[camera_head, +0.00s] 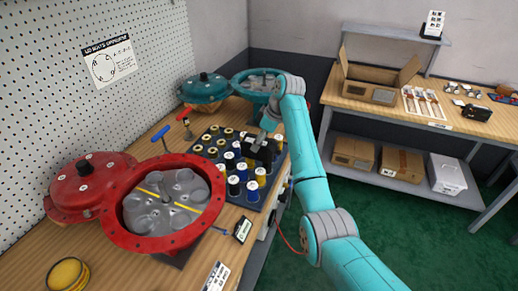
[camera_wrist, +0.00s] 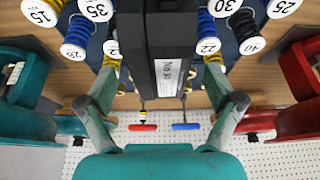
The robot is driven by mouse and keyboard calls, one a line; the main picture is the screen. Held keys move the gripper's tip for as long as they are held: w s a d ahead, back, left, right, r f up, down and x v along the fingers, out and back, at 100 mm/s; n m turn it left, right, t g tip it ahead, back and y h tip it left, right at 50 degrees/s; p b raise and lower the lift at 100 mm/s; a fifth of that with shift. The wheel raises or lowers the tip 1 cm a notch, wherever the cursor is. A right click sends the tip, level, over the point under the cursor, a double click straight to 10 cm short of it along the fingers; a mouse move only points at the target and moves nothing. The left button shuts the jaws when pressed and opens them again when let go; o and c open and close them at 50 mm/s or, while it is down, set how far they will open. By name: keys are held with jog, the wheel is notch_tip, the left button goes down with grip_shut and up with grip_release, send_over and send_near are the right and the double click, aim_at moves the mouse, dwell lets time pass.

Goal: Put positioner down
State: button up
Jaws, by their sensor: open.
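The positioner, a black block with a white label, shows at upper middle in the wrist view (camera_wrist: 170,30). In the head view it is a dark block (camera_head: 260,150) by the numbered springs. My gripper (camera_wrist: 162,78) is open, with one finger on each side of the positioner and visible gaps between. In the head view my gripper (camera_head: 268,135) is partly hidden by my wrist. The positioner's underside is hidden, so I cannot tell what it rests on.
Springs with numbered caps (camera_head: 234,165) stand on a dark board around the positioner. The opened red valve housing (camera_head: 165,245) is at front left, a teal one (camera_head: 205,88) behind. T-handled tools (camera_head: 160,135) stand near the pegboard (camera_head: 130,90). A shelf with boxes (camera_head: 400,105) is at right.

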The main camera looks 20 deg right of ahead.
grip_shut()
dwell(0.4)
jog(key=shift+r, duration=0.1)
